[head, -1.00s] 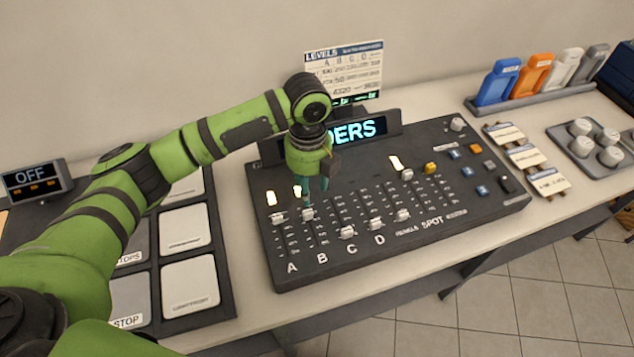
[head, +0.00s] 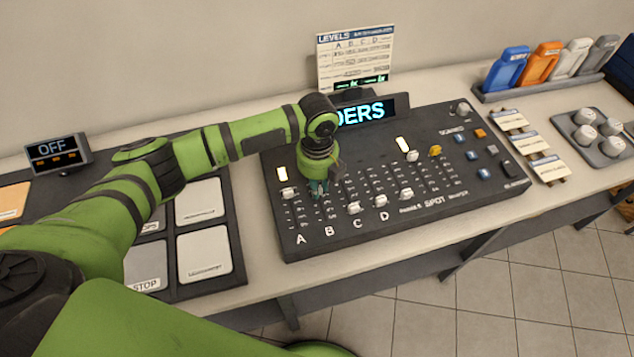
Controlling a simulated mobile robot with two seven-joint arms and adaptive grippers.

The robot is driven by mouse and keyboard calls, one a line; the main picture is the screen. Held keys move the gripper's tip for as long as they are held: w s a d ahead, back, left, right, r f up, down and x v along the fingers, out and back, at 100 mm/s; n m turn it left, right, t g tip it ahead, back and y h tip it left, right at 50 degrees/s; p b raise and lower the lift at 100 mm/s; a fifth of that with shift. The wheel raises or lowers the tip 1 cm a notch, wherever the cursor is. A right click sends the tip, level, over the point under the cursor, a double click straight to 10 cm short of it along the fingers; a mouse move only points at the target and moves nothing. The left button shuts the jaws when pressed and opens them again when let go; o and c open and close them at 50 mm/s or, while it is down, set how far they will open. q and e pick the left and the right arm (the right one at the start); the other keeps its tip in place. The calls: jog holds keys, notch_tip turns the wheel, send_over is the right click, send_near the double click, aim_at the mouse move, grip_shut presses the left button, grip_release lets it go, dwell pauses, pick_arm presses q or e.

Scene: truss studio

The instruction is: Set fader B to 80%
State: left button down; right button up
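The fader panel (head: 340,235) is a dark console with columns labelled A, B, C and D. My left gripper (head: 319,190) points down at the upper part of column B, and its teal fingertips are at the panel surface. The fader B cap is hidden behind the fingers, so I cannot tell whether they hold it or how far they are apart. The fader A cap (head: 289,193) stands high in its slot. The fader C cap (head: 354,207) and fader D cap (head: 381,200) sit lower. My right gripper is out of view.
A levels card (head: 355,57) stands behind the panel, and a lit display (head: 365,112) is partly covered by my arm. A pad board (head: 165,270) lies to the left. Cards (head: 527,142) and a knob tray (head: 601,150) lie to the right.

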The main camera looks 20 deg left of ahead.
pick_arm(q)
jog(key=shift+a, duration=0.15)
jog(key=shift+w+a, duration=0.25)
jog(key=shift+w, duration=0.15)
jog(key=c, duration=1.1)
grip_release()
jog(key=shift+a, duration=0.1)
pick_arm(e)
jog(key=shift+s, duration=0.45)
pick_arm(q)
jog(key=shift+r, duration=0.1)
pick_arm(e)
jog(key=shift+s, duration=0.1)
pick_arm(q)
notch_tip(320, 180, up, 12)
jog(key=shift+f, duration=0.1)
